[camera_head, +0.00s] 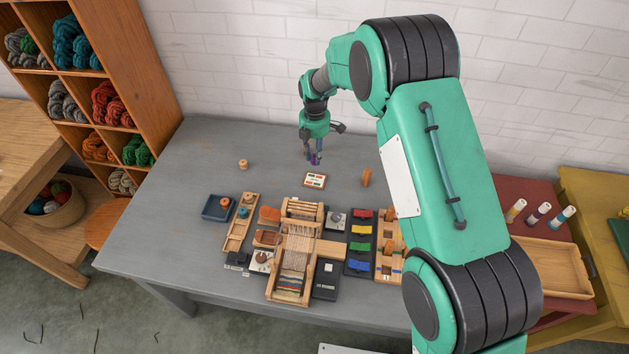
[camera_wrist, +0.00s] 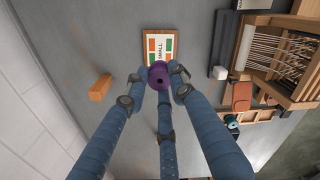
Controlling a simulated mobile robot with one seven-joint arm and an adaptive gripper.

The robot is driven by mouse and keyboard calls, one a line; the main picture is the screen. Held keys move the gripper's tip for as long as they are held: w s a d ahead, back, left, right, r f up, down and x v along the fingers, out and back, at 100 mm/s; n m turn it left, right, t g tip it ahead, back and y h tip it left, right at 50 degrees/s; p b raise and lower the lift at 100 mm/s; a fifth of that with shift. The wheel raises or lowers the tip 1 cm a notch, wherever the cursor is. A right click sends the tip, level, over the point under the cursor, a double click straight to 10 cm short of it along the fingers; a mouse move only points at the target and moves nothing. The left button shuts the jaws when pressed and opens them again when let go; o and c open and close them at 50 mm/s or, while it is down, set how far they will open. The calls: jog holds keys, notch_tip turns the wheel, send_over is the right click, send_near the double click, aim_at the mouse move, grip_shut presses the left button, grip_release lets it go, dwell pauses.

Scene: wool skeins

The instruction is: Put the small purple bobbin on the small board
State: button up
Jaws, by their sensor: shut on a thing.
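My gripper (camera_head: 314,157) has three blue fingers, and in the wrist view (camera_wrist: 159,76) they are closed around the small purple bobbin (camera_wrist: 159,78). In the head view the bobbin is mostly hidden among the fingers. The small board (camera_head: 314,180) is a wooden-framed white plate with green and orange patches, flat on the grey table. In the wrist view the board (camera_wrist: 150,34) reads "SMALL", and the bobbin overlaps its near edge in the picture. In the head view the gripper is just behind the board. I cannot tell the bobbin's exact height above the table.
An orange-brown piece (camera_head: 366,177) stands right of the board, and a small wooden spool (camera_head: 243,164) stands to its left. A loom (camera_head: 296,262), a blue tray (camera_head: 218,207) and colored card rows (camera_head: 361,230) fill the front. The table's back left is clear.

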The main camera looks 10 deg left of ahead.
jog(key=b, duration=0.1)
send_over(315, 180)
jog(key=shift+a+f, duration=0.1)
jog(key=shift+f, duration=3.05)
jog(key=shift+f+b, duration=0.3)
jog(key=shift+f, duration=1.55)
jog(key=shift+f, duration=0.2)
jog(key=o, duration=0.8)
jog(key=shift+o, duration=0.2)
jog(key=shift+r, duration=0.15)
notch_tip(315, 180, up, 12)
jog(key=shift+r+p, duration=0.1)
jog(key=shift+p, duration=0.85)
